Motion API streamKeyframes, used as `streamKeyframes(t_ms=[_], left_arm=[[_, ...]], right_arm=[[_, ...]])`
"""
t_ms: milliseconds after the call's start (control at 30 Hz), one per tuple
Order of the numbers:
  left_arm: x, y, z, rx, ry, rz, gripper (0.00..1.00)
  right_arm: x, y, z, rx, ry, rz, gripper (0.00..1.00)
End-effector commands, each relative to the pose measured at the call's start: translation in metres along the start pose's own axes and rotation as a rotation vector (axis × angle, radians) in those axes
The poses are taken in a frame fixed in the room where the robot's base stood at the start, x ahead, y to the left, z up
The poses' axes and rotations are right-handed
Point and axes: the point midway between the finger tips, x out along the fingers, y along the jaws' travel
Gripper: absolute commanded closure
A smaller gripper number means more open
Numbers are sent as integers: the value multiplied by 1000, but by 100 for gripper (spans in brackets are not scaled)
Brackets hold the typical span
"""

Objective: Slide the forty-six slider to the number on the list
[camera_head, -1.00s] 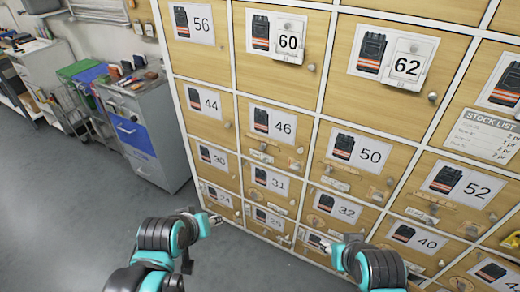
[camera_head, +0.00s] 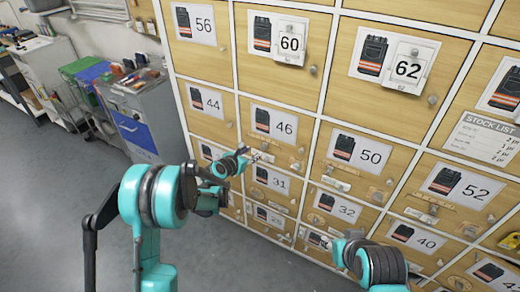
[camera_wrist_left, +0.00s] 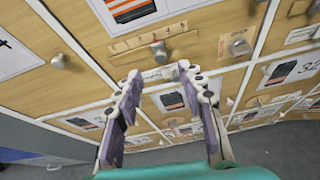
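The forty-six door (camera_head: 262,103) has a card with a workwear picture and "46". Below the card is its slider, a wooden strip with tick marks (camera_wrist_left: 130,43) and a round grey knob (camera_wrist_left: 158,48); my left gripper partly covers it in the head view. My left gripper (camera_head: 258,156) is at the lower part of this door. In the left wrist view its fingers (camera_wrist_left: 158,76) are apart and empty, just below the knob. The stock list (camera_head: 485,137) hangs at the right; its lines are too small to read surely. My right gripper (camera_head: 325,241) is low, its fingers unclear.
Numbered doors with knobs and small fittings surround the forty-six door, such as the fifty door (camera_head: 352,160) and the forty-four door (camera_head: 208,105). A grey cabinet (camera_head: 140,115) stands left; the floor (camera_head: 50,200) is open.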

Motion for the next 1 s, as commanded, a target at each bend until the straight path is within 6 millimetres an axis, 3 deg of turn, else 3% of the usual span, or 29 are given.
streamKeyframes(t_ms=[133,600,1000], left_arm=[[13,2,-8,-87,-17,0,61],[80,1,-8,-91,-17,0,61],[89,2,-6,-90,-17,0,61]], right_arm=[[0,0,0,0,0,0,60],[16,0,12,0,0,0,60],[17,0,12,0,0,0,60]])
